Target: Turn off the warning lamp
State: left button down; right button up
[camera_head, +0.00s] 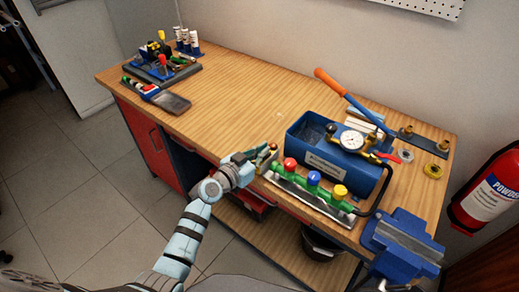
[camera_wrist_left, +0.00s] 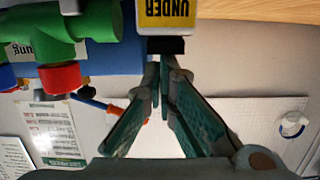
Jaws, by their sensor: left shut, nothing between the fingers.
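A yellow-and-white block marked "UNDER" (camera_wrist_left: 166,15), with a black lower part (camera_wrist_left: 166,45), fills the top middle of the left wrist view. It may be part of the warning lamp, but its top is cut off and no lit lens shows. My left gripper (camera_head: 250,157) is at the bench's front edge, by the left end of the valve manifold. In the left wrist view its fingertips (camera_wrist_left: 163,70) are together and empty, right at the black part; I cannot tell whether they touch it. In the head view the gripper partly hides what stands there. My right gripper is not in view.
The green manifold (camera_head: 300,177) has red, blue and yellow knobs. Behind it stands a blue test pump (camera_head: 333,163) with a gauge (camera_head: 351,140) and an orange-handled lever (camera_head: 332,81). A blue vise (camera_head: 402,243) is at right. The bench's middle (camera_head: 235,100) is clear.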

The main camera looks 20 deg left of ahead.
pick_arm(q)
jog(key=r+p, duration=0.2)
jog(key=r, duration=0.1)
jog(key=r+p, duration=0.2)
jog(key=shift+s+a, duration=0.1)
jog(key=shift+s, duration=0.15)
jog(key=r+v, duration=0.1)
jog(key=v, duration=0.7)
jog(key=shift+s, duration=0.2)
jog(key=shift+r, duration=0.1)
